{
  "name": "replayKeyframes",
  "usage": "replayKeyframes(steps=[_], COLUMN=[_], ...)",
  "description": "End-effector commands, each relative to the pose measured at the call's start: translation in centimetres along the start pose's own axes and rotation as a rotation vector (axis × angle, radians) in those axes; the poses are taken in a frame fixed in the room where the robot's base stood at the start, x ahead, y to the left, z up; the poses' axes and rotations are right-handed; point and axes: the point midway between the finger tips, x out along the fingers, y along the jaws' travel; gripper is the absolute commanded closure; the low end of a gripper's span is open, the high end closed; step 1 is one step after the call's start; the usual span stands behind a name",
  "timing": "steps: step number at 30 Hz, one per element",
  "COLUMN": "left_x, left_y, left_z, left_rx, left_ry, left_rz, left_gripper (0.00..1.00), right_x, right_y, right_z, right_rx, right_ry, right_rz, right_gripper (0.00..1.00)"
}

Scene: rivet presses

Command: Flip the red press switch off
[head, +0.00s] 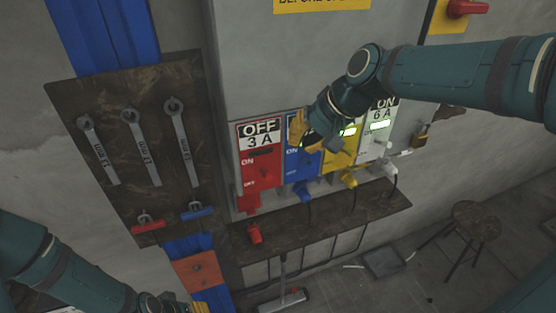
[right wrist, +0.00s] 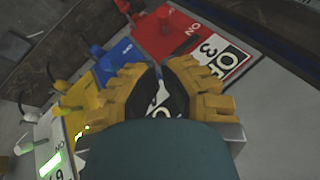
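The red panel (head: 254,178) carries a sign reading OFF, 3 A (head: 260,138), and its small display is dark. Its switch is small on the panel face; I cannot tell its position for sure. In the right wrist view the red panel (right wrist: 158,40) is beyond the fingertips, with its sign (right wrist: 222,58) to the right. My right gripper (head: 303,130) is in front of the blue panel (head: 300,166), just right of the red one. In the right wrist view its yellow fingers (right wrist: 163,72) stand apart with nothing between them. My left gripper (head: 175,305) is partly visible at the bottom edge.
A yellow panel (head: 337,161) and a white panel (head: 367,150) with lit green displays stand to the right. A loose red plug (head: 255,234) is on the shelf (head: 330,222) below. A wrench board (head: 125,110) hangs at left. A stool (head: 476,220) stands at right.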

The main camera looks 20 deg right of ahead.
Motion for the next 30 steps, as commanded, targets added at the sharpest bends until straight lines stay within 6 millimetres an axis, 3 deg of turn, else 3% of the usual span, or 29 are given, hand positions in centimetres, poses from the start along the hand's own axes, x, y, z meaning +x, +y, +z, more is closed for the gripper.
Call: replayKeyframes(steps=[5,18,24,30], left_x=[0.0,0.1,0.2,0.2], left_y=[0.0,-0.1,-0.1,-0.1], left_z=[0.0,0.0,0.0,0.0], left_rx=[0.0,-0.001,-0.001,-0.001], left_ry=[0.0,0.001,0.001,0.001], left_rz=[0.0,0.0,0.0,0.0], left_gripper=[0.53,0.53,0.53,0.53], right_x=[1.4,8.5,9.9,10.0], right_y=[0.0,0.0,0.0,0.0], right_z=[0.1,0.1,0.1,0.0], right_rx=[-0.001,0.0,0.0,0.0], right_ry=[-0.004,-0.005,-0.002,0.0], right_rz=[0.001,0.001,0.0,0.0], right_gripper=[1.0,1.0,1.0,1.0])
